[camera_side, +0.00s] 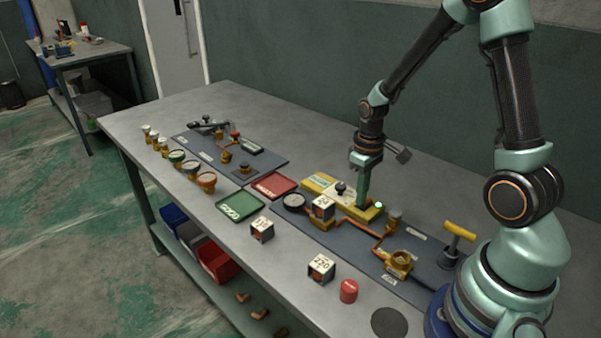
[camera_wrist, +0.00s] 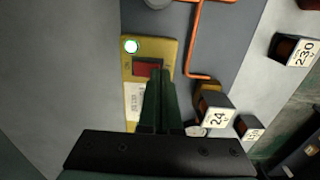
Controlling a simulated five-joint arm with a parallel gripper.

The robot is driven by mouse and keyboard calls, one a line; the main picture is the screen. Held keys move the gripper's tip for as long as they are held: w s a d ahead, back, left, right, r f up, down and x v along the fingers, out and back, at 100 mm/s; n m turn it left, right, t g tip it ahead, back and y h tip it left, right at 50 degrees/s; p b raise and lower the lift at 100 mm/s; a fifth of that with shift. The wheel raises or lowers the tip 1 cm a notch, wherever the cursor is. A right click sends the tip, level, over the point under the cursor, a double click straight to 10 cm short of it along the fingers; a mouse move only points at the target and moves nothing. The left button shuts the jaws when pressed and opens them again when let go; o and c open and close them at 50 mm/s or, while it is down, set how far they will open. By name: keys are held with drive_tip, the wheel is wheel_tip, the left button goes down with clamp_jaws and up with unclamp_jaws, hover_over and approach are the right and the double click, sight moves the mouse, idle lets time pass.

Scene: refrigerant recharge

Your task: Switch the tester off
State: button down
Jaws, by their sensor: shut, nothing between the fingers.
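The tester is a yellow box (camera_side: 318,184) with a white label; it also shows in the wrist view (camera_wrist: 170,52). A red rocker switch (camera_wrist: 147,66) sits beside the lamp, partly covered by my fingers in the wrist view. My gripper (camera_side: 363,203) is shut and empty, pointing down over the tester. In the wrist view its fingertips (camera_wrist: 160,73) overlap the lower right part of the switch. I cannot tell whether they touch it.
Copper pipe (camera_side: 352,229) runs beside the tester on the dark mat. Number-labelled blocks stand close by, including one marked 24 (camera_wrist: 215,108). A yellow-handled valve (camera_side: 459,232) stands at right. A red tray (camera_side: 274,185) and green tray (camera_side: 240,206) lie left.

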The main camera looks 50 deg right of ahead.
drive_tip(key=shift+f, duration=0.25)
drive_tip(key=shift+r, duration=3)
drive_tip(key=shift+r, duration=0.1)
drive_tip(key=s+a+r+t, duration=0.2)
drive_tip(key=a+r, duration=0.3)
drive_tip(key=r, duration=0.2)
drive_tip(key=s+a+r+t, duration=0.2)
drive_tip(key=a+r+t, duration=0.1)
drive_tip(key=a+r, duration=0.3)
drive_tip(key=shift+s+a+r+t, duration=0.3)
drive_tip(key=shift+s+r, duration=0.1)
drive_tip(key=shift+r, duration=0.45)
